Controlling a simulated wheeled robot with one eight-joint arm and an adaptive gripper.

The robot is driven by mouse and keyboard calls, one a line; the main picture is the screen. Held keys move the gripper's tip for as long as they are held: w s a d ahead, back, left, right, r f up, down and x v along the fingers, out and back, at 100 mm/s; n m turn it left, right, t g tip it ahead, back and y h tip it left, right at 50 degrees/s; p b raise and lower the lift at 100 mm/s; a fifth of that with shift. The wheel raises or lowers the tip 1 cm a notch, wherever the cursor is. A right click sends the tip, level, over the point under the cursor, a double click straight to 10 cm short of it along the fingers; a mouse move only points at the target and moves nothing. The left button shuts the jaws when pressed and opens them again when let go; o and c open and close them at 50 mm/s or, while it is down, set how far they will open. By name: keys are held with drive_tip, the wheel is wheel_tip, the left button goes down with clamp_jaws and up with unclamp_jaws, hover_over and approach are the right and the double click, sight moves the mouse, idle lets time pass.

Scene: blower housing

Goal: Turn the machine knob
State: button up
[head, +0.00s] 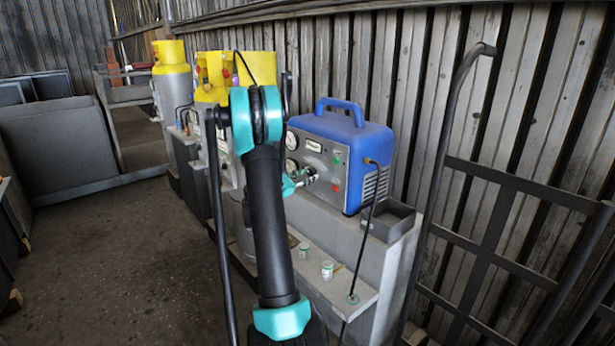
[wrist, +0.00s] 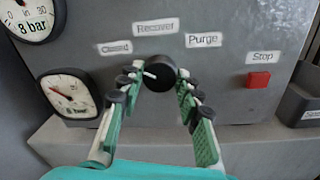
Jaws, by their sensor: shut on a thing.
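The machine is a blue-topped unit (head: 345,140) with a grey front panel, standing on a light grey bench. In the wrist view its black round knob (wrist: 159,74) sits on the panel below the labels "Closed", "Recover" and "Purge". A white pointer mark on the knob is at its left side, toward "Closed". My gripper (wrist: 158,82) has its green-padded fingers on either side of the knob, with the tips closed on it.
A red stop button (wrist: 258,81) is right of the knob. Two gauges (wrist: 68,94) are at the left. A small grey open box (head: 392,220) sits beside the machine. Small jars (head: 327,270) stand on the lower ledge. A dark hand truck (head: 480,180) stands at the right.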

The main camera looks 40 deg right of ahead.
drive_tip(key=shift+m, duration=0.5)
drive_tip(key=shift+c, duration=0.2)
drive_tip(key=m, duration=0.4)
drive_tip(key=shift+m, duration=0.4)
drive_tip(key=m, duration=0.6)
drive_tip(key=shift+f+h, duration=0.1)
drive_tip(key=shift+h, duration=0.2)
drive_tip(key=shift+m+g, duration=0.3)
drive_tip(key=o, duration=1.2)
drive_tip(key=shift+c, duration=0.2)
drive_tip(key=shift+a, duration=0.1)
drive_tip(key=s+a, duration=0.1)
drive_tip(key=a, duration=1)
drive_tip(key=shift+a+f, duration=0.35)
drive_tip(key=shift+a, duration=0.05)
drive_tip(key=shift+s, duration=0.1)
